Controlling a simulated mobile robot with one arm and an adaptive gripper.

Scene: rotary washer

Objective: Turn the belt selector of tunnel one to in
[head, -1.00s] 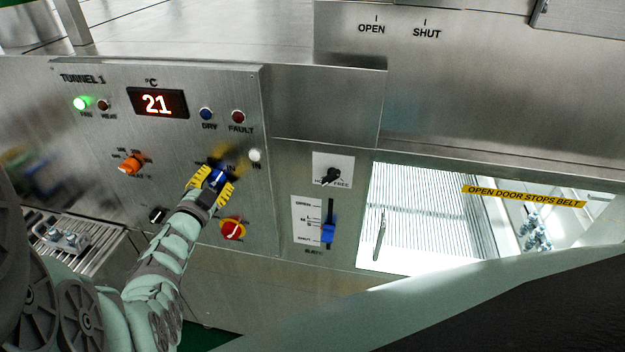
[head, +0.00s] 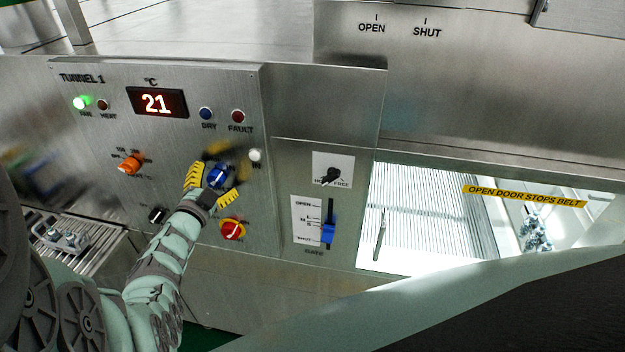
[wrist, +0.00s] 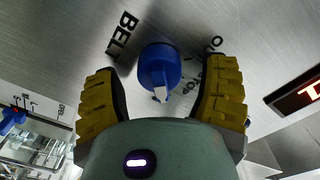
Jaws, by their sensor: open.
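The belt selector is a blue knob (head: 218,176) on the Tunnel 1 panel (head: 180,220), below the red 21 display. It also shows in the wrist view (wrist: 159,68), with the word BELT to its left and partly hidden lettering to its right. My gripper (head: 212,182) has yellow ribbed fingers. In the wrist view the open gripper (wrist: 162,95) has one finger on each side of the knob, with gaps visible between. The knob's pale pointer faces toward the palm in that view.
An orange knob (head: 131,163) sits left on the panel, and a red knob on yellow (head: 232,229) sits close below my gripper. A black switch (head: 158,215) is left of my wrist. A blue slider (head: 328,230) and a black key switch (head: 331,175) are to the right.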

